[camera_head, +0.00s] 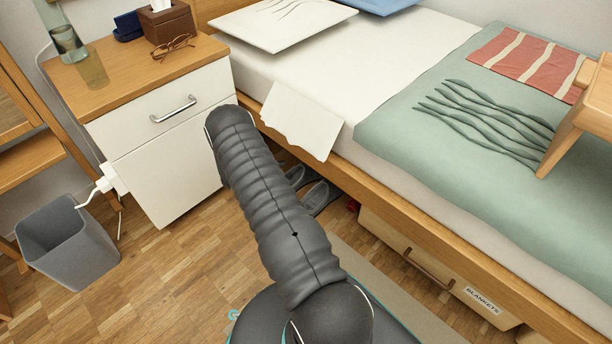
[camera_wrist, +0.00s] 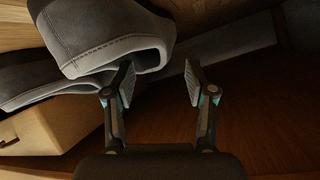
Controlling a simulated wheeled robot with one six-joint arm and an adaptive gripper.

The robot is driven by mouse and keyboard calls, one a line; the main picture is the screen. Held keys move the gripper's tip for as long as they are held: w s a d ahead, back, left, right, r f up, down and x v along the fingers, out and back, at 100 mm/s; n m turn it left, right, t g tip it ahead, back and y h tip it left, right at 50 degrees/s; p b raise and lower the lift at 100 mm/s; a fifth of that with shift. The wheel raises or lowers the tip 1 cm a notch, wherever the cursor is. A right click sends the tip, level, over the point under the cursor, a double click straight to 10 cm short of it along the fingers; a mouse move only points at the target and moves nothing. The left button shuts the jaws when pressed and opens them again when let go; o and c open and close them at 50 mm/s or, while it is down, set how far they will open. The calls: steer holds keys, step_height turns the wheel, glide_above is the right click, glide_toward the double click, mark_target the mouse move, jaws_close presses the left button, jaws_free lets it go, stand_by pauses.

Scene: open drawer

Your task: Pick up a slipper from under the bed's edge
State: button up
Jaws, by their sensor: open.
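Two grey slippers lie on the floor under the bed's edge; in the head view one slipper (camera_head: 318,196) shows beside my arm and the other (camera_head: 295,175) is partly hidden by it. In the wrist view the nearer slipper (camera_wrist: 100,42) is at upper left, its pale-stitched open edge by my left finger. The second slipper (camera_wrist: 40,82) lies behind it, further left. My gripper (camera_wrist: 158,80) is open, with nothing between its fingers. The left finger overlaps the nearer slipper's edge; I cannot tell if they touch. My arm hides the gripper in the head view.
The bed's wooden rail (camera_head: 400,190) overhangs the slippers. A drawer box labelled BLANKETS (camera_head: 440,270) stands right of them under the bed. A white-fronted nightstand (camera_head: 165,150) is on the left, with a grey bin (camera_head: 70,245) beyond. Wood floor (camera_head: 165,275) is clear between bin and arm.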

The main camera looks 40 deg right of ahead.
mark_target(297, 167)
steer(key=shift+w+b+x, duration=0.2)
steer(key=shift+b+x, duration=0.35)
steer(key=shift+x, duration=3.3)
steer(key=shift+c, duration=0.2)
jaws_close()
